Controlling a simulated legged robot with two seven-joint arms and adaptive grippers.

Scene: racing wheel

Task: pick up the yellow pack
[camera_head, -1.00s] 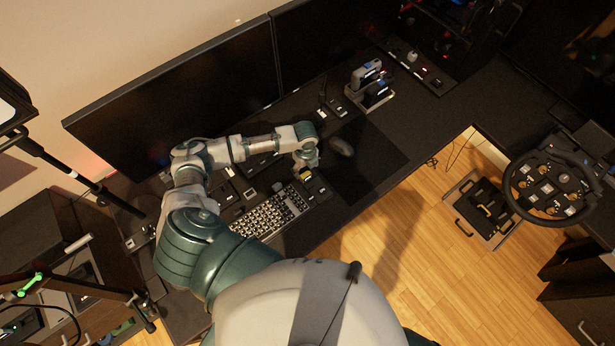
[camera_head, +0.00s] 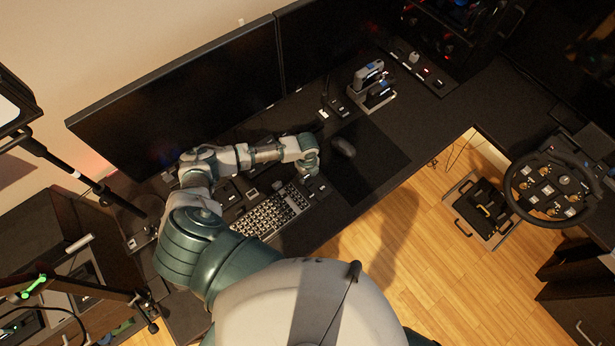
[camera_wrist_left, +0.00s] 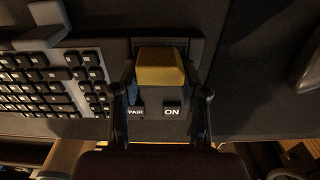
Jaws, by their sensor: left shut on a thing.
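The yellow pack (camera_wrist_left: 160,68) shows in the left wrist view between the two fingers of my left gripper (camera_wrist_left: 161,92), which is shut on it. Below the pack in that view is a dark block with the labels PAIR and ON. In the head view my left gripper (camera_head: 311,171) is over the desk just past the right end of the keyboard, and the pack is hidden there. I cannot tell whether the pack is clear of the surface under it. My right gripper is not in view.
The keyboard (camera_head: 270,213) lies beside the gripper, also in the wrist view (camera_wrist_left: 50,85). A mouse (camera_head: 343,147) lies to its right. Monitors (camera_head: 180,95) stand behind. A steering wheel (camera_head: 548,188) is at far right. The desk mat (camera_head: 375,165) has free room.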

